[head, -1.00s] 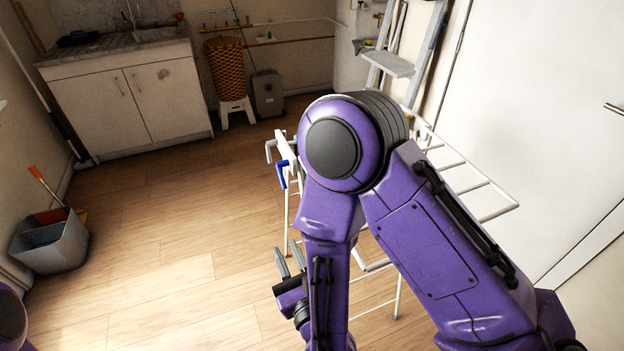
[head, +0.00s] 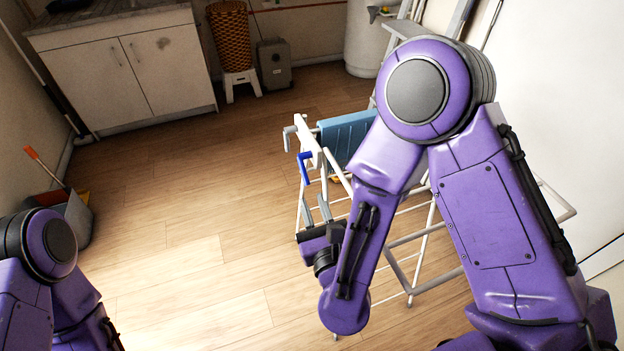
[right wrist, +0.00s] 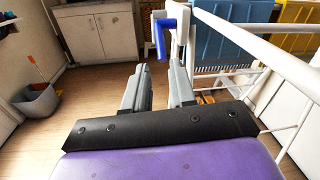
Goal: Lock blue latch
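The blue latch (head: 304,167) hangs from the near-left end of a white drying rack (head: 308,141). In the right wrist view the blue latch (right wrist: 160,37) is an angled lever, just beyond and above the fingertips. My right gripper (head: 316,208) is open and empty, a little below the latch and apart from it. In the right wrist view its two grey fingers (right wrist: 160,75) are spread, with a gap between them. My left arm shows at the lower left of the head view, but its gripper is out of frame.
A grey latch (head: 289,137) sits beside the blue one. The floor left of the rack is clear.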

